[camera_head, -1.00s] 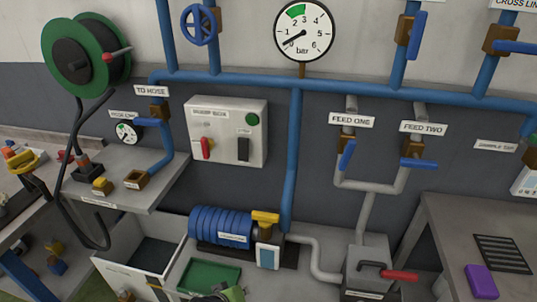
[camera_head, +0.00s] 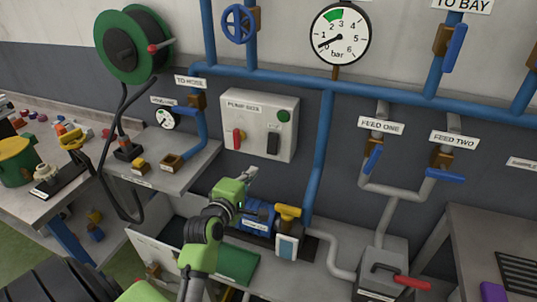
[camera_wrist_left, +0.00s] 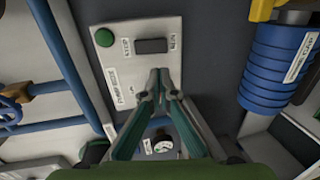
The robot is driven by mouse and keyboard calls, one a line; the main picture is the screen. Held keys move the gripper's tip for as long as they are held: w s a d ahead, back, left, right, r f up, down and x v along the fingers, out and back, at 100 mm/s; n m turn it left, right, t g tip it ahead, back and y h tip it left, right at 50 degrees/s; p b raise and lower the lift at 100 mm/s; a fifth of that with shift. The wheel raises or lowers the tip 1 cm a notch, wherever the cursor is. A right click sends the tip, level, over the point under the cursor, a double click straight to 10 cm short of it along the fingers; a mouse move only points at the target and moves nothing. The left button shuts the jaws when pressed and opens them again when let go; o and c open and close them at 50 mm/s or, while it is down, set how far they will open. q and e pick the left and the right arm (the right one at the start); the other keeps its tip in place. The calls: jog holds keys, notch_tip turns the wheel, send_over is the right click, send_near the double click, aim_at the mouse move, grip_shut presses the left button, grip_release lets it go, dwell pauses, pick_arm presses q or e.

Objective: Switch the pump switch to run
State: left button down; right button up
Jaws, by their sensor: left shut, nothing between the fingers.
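The pump box (camera_head: 258,122) is a grey box on the wall with a green button (camera_head: 284,115), a red handle (camera_head: 238,138) and a black switch (camera_head: 273,143). In the left wrist view the black switch (camera_wrist_left: 151,46) lies between the words STOP and RUN. Which way it is tipped is too small to tell. My left gripper (camera_head: 252,173) is shut and empty, in front of the wall below the box. In the left wrist view its fingertips (camera_wrist_left: 159,72) appear just short of the switch. The red handle is hidden there. My right gripper is not in view.
A blue pipe (camera_head: 319,165) runs down right of the box. A shelf (camera_head: 190,158) with small fittings is at its left. The blue pump (camera_head: 258,218) with a yellow top part (camera_head: 288,212) sits below. The wall directly around the box is clear.

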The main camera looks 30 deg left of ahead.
aim_at(271, 151)
pick_arm(q)
jog(key=p+x, duration=0.3)
jog(key=x, duration=1.1)
jog(key=shift+f+b, duration=0.2)
jog(key=shift+b, duration=0.1)
jog(key=t+b, duration=0.1)
jog(key=b, duration=0.2)
jog(key=shift+w+f+b, duration=0.3)
jog(key=shift+f, duration=0.1)
jog(key=shift+r+p, duration=0.35)
jog(key=shift+p, duration=0.05)
